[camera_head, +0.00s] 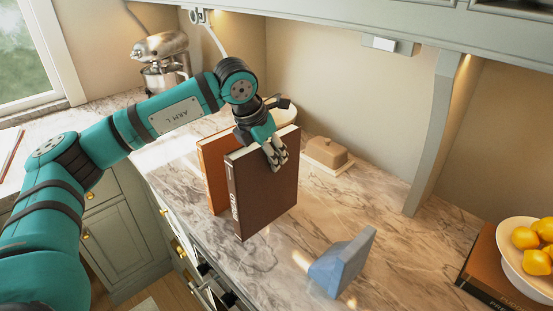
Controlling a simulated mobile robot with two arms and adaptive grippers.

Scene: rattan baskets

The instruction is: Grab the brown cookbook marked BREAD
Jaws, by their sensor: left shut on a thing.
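The brown cookbook (265,188) stands upright near the middle of the view, with pale lettering on its dark spine that is too small to read surely. My left gripper (275,155) comes down from above and is shut on the top edge of the brown cookbook. An orange book (213,165) stands upright just behind and to the left of it, partly hidden by it. I cannot tell whether the brown cookbook touches the counter. My right gripper is not in view.
A blue-grey bookend (343,263) stands on the marble counter (385,210) to the right. A butter dish (326,154) is behind. A bowl of lemons (530,270) rests on a dark book (487,268) at far right. A stand mixer (160,55) stands at the back left.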

